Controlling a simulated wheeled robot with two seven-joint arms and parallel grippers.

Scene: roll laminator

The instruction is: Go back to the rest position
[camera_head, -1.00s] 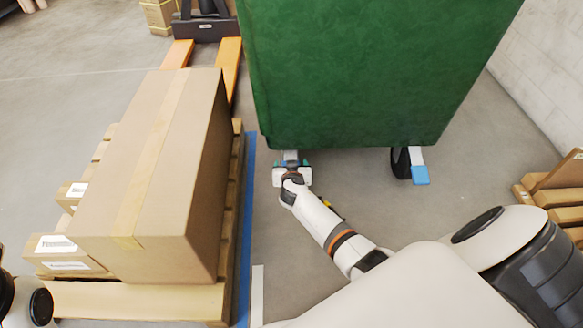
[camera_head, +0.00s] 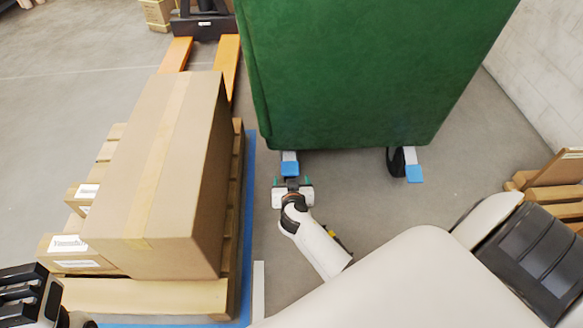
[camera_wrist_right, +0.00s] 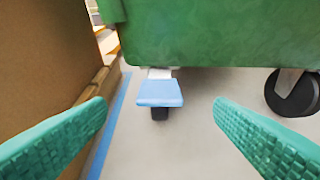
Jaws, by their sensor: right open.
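My right gripper (camera_head: 292,182) is just in front of the left caster of a large green bin (camera_head: 370,70). Its two teal fingers are spread wide in the right wrist view (camera_wrist_right: 160,125), with nothing between them. The caster's blue pedal (camera_head: 290,168) lies just beyond the fingertips and shows centred in the right wrist view (camera_wrist_right: 159,93). The other caster has a blue pedal (camera_head: 415,174) too. Part of my left arm shows at the bottom left edge of the head view; I cannot make out its fingertips.
A wooden pallet (camera_head: 150,297) with a tall cardboard box (camera_head: 165,180) and smaller boxes stands on the left, close to my right gripper. A blue floor line (camera_head: 247,200) runs beside it. Another pallet (camera_head: 555,192) and a white wall (camera_head: 550,70) are on the right. Grey floor lies between.

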